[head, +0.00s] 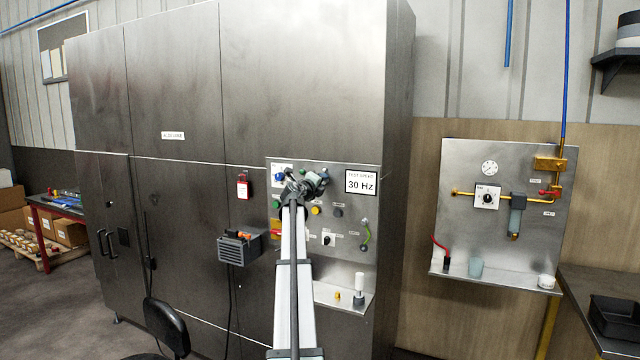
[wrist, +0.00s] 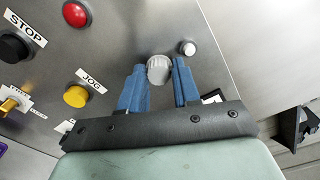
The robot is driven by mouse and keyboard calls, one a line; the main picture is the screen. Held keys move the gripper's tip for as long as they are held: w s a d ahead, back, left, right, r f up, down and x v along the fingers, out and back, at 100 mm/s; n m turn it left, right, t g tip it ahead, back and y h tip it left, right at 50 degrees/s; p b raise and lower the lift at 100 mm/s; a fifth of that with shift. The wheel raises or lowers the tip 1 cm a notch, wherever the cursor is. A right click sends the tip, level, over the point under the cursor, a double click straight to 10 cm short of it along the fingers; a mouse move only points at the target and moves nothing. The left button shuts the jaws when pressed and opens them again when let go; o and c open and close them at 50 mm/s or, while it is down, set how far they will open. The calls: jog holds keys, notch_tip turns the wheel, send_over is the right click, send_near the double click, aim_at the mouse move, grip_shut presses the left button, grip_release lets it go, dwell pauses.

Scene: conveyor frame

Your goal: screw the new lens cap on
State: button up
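My gripper (wrist: 160,72) has two blue fingers and reaches toward the steel control panel (wrist: 230,45). The fingers lie close against both sides of a pale grey round cap (wrist: 158,70), seemingly the lens cap, and appear shut on it. Whether the cap touches the panel cannot be told. A small white round fitting (wrist: 188,47), perhaps a lamp, sits on the panel just beyond the right finger. In the head view my gripper (head: 308,184) is at the upper part of the panel (head: 350,262); my arm hides part of it, and the cap cannot be made out.
The wrist view shows a red lamp or button (wrist: 75,13), a black STOP button (wrist: 14,47) and a yellow JOG button (wrist: 75,96). A ledge (head: 325,293) below holds a white-topped cylinder (head: 359,283) and a small yellow item (head: 338,296). A grey box (head: 239,250) hangs left.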

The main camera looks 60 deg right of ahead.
jog(key=o, duration=0.4)
jog(key=shift+r, duration=0.1)
jog(key=a, duration=1.3)
jog(key=shift+a+f, duration=0.25)
jog(key=shift+a, duration=0.15)
jog(key=shift+w, duration=0.1)
